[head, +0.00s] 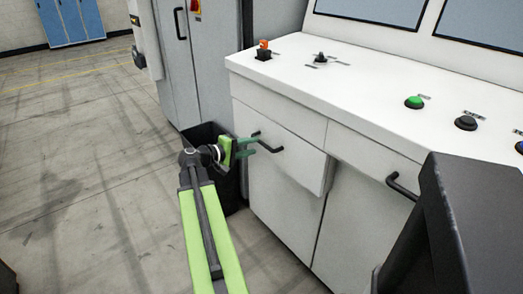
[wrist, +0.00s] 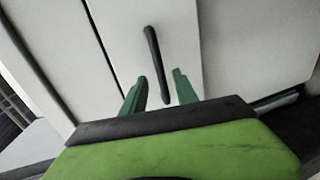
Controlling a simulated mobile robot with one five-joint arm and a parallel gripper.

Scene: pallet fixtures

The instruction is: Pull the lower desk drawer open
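The lower desk drawer (head: 295,160) is a white front in the left part of the desk, below a plain panel. Its front stands out a little from the desk, with a narrow side face showing at its right edge. Its black bar handle (head: 270,143) shows in the wrist view (wrist: 153,50) too. My gripper (head: 255,144) is at the left end of this handle. In the wrist view my gripper (wrist: 160,77) has its two green fingers apart, with the handle's near end between them. A clear gap shows on both sides of the bar.
A second black handle (head: 402,188) is on the desk front to the right. A dark bin (head: 208,140) stands on the floor beside the desk, behind my gripper. A grey cabinet (head: 205,60) is at the back. Open floor (head: 90,180) lies to the left.

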